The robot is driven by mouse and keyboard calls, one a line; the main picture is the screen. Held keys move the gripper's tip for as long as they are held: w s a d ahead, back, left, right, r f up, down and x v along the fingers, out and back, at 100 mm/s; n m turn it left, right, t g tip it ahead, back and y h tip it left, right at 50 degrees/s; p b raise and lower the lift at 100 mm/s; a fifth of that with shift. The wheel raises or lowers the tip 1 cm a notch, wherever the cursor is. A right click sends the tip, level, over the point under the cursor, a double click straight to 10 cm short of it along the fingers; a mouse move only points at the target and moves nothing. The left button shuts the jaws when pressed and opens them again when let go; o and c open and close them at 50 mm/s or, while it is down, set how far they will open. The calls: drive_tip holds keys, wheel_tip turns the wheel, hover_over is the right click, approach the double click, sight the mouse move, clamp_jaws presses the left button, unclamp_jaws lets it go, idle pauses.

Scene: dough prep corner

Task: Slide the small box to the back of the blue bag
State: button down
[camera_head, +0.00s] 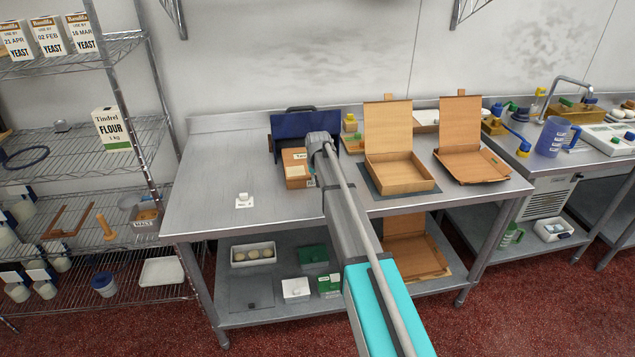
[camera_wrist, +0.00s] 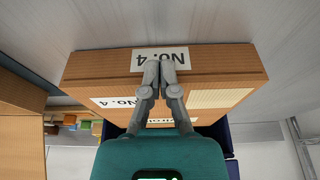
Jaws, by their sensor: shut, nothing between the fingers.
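The small box (camera_head: 294,178) is brown cardboard with white labels, one reading "No. 4". It lies on the steel table directly in front of the dark blue bag (camera_head: 288,126), its far end at the bag; how far inside it reaches is unclear. In the wrist view the box (camera_wrist: 90,72) fills the middle, with its labels upside down, and parts of the blue bag (camera_wrist: 226,140) show beyond it. My gripper (camera_wrist: 160,64) is shut and empty, its fingertips at the box's near labelled face; contact is unclear. In the head view my arm hides the fingers.
Two open cardboard boxes (camera_head: 392,178) (camera_head: 468,166) stand right of the bag. A small white labelled item (camera_head: 244,200) lies on the left of the table (camera_head: 205,195), where much is clear. A wire shelf stands at the left.

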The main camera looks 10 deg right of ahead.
drive_tip(key=shift+w, duration=4.6)
drive_tip(key=shift+w, duration=2.2)
drive_tip(key=shift+s, duration=0.2)
drive_tip(key=shift+s, duration=0.6)
